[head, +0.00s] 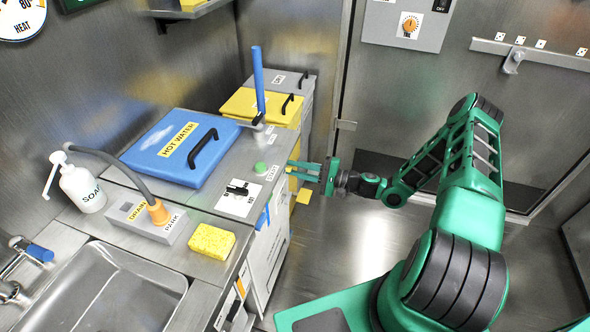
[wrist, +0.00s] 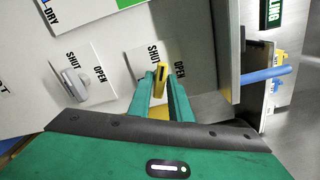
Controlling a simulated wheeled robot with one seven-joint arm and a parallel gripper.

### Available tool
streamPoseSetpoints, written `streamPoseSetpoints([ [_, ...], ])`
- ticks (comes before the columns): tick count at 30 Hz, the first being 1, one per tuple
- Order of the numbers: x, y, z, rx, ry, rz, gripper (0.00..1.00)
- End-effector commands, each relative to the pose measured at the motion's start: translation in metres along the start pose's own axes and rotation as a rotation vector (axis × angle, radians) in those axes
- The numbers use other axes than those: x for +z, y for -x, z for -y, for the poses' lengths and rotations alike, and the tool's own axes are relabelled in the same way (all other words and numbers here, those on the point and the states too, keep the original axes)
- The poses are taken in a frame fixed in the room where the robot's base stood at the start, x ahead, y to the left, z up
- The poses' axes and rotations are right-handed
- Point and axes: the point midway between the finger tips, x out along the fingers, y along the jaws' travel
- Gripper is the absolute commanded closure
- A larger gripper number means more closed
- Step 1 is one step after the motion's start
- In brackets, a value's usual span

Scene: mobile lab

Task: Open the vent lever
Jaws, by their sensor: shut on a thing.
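A yellow lever (wrist: 160,72) stands out from a white plate marked SHUT and OPEN in the wrist view. My gripper (wrist: 160,88) is shut on this lever, with one green finger on each side of it. The word SHUT shows just left of the lever and OPEN just right; I cannot tell exactly which mark it points to. No vent label is readable on it. In the head view my gripper (head: 306,168) is at the front of the counter, and the lever is not clearly visible there.
A grey lever (wrist: 75,84) on its own SHUT/OPEN plate is left of the yellow one. A blue handle (wrist: 266,75) sticks out at the right. The counter holds a blue hot water lid (head: 180,147), a yellow sponge (head: 212,241) and an upright blue lever (head: 258,80).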

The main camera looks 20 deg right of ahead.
Motion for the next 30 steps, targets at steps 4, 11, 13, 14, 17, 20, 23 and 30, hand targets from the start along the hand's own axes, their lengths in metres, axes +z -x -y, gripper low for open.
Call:
streamPoseSetpoints([
  [4,-0.001,0.001,-0.002,0.004,0.000,-0.002,0.69],
  [11,0.000,0.001,-0.001,0.002,0.000,-0.001,0.69],
  [13,-0.001,0.003,-0.001,0.002,0.000,-0.001,0.69],
  [14,-0.001,0.005,-0.001,0.002,0.000,-0.002,0.69],
  [17,-0.001,0.017,-0.001,0.001,-0.001,-0.004,0.69],
  [20,-0.001,0.035,-0.001,0.000,-0.001,-0.004,0.69],
  [23,-0.002,0.054,-0.001,0.001,0.000,-0.005,0.69],
  [30,-0.002,0.093,-0.001,0.002,0.000,-0.004,0.69],
])
